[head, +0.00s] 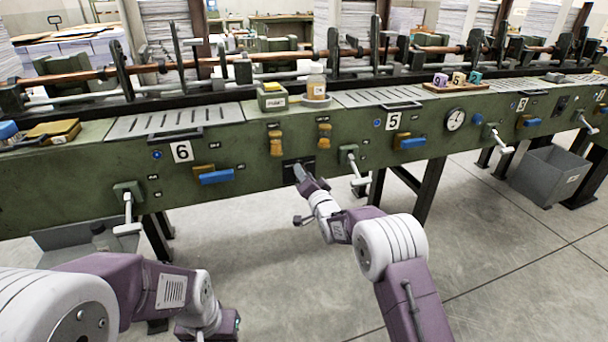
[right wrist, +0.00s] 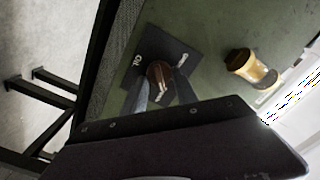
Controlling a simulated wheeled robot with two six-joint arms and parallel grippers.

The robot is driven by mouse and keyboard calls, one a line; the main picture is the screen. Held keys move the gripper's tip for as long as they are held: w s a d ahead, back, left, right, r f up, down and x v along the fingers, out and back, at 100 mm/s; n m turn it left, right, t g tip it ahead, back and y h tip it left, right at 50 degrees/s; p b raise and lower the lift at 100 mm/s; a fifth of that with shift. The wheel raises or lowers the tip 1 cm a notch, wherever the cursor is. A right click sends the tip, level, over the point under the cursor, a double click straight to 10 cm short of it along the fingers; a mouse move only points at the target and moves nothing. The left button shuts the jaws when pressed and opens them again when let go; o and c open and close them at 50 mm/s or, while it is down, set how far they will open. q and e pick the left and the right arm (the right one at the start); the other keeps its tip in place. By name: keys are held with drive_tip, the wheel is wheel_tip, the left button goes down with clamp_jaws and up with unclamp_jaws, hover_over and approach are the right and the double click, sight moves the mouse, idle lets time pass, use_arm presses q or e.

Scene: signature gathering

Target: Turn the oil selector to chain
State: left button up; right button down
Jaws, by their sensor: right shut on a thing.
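The oil selector shows in the right wrist view as a round brown knob (right wrist: 158,70) on a dark square plate (right wrist: 180,50) with small white markings, too small to read surely. In the head view the dark plate (head: 306,161) sits low on the green machine front, between stations 6 and 5. My right gripper (head: 299,173) reaches it there and covers the knob. In the right wrist view its two fingers (right wrist: 159,88) are either side of the knob, shut on it. My left gripper (head: 226,326) is low at the bottom edge, away from the machine, its fingers unclear.
Amber knobs (head: 276,143) are above the plate, one also near it in the right wrist view (right wrist: 251,69). A crank lever (head: 354,172) sticks out to the right. Another crank lever (head: 128,208) is at left. A grey bin (head: 545,179) stands on the floor.

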drive_tip(key=shift+f+m, duration=0.1)
drive_tip(key=shift+m, duration=0.2)
drive_tip(key=c, duration=1)
unclamp_jaws()
drive_tip(key=b+v, duration=0.4)
drive_tip(key=v, duration=0.5)
